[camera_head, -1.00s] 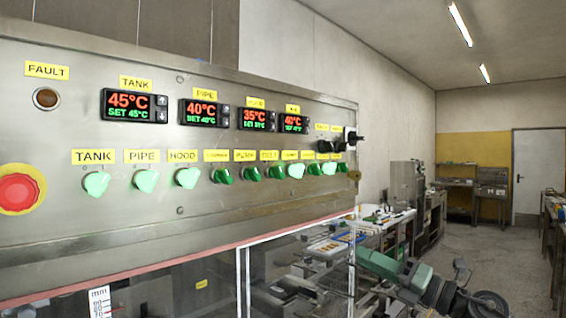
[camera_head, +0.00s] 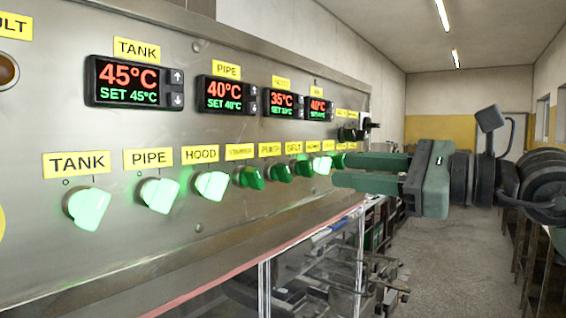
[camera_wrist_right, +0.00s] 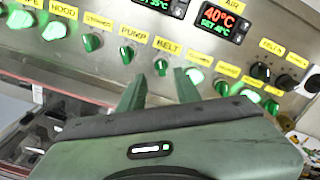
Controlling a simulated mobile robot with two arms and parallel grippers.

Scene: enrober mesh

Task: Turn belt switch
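A row of green switches runs along the steel control panel (camera_head: 130,235), each under a yellow label. Further right are a lit switch (camera_wrist_right: 195,77), a dark one (camera_wrist_right: 222,87) and more. My right gripper (camera_head: 338,170) is open and empty, its fingers pointing left at the row's far end. My left gripper is out of view.
Temperature displays (camera_head: 135,82) sit above the switches. Lit TANK (camera_head: 88,207), PIPE (camera_head: 160,195) and HOOD (camera_head: 211,185) switches are nearest. Black knobs (camera_head: 347,134) stick out at the panel's far end. The floor (camera_head: 440,260) on the right is clear.

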